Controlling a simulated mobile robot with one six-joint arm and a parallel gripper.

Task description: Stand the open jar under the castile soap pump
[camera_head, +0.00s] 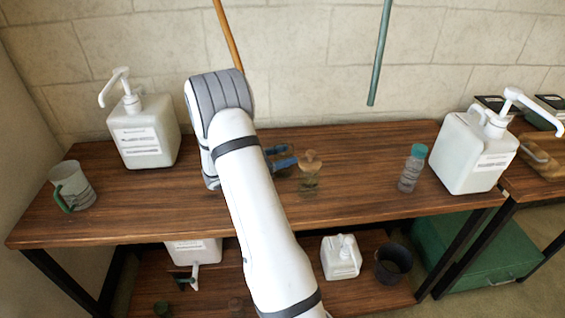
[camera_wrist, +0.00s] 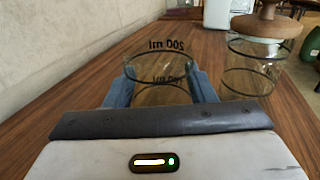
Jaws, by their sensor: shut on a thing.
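My gripper (camera_head: 283,158) has its blue fingers shut on a clear open jar (camera_wrist: 160,62) with dark "200 ml" markings, seen in the wrist view (camera_wrist: 160,78). The held jar is hard to make out in the head view; whether it touches the table is unclear. A similar jar with a wooden lid (camera_head: 309,178) stands just right of the gripper, also in the wrist view (camera_wrist: 255,60). White pump containers stand at the table's left (camera_head: 143,133) and right (camera_head: 472,155). Their labels are too small to read, so I cannot tell which is castile soap.
A mug with a green handle (camera_head: 72,187) stands at the far left. A teal-capped bottle (camera_head: 411,168) stands before the right container. The lower shelf holds a white jug (camera_head: 341,258) and a dark pot (camera_head: 393,263). The table between lidded jar and bottle is clear.

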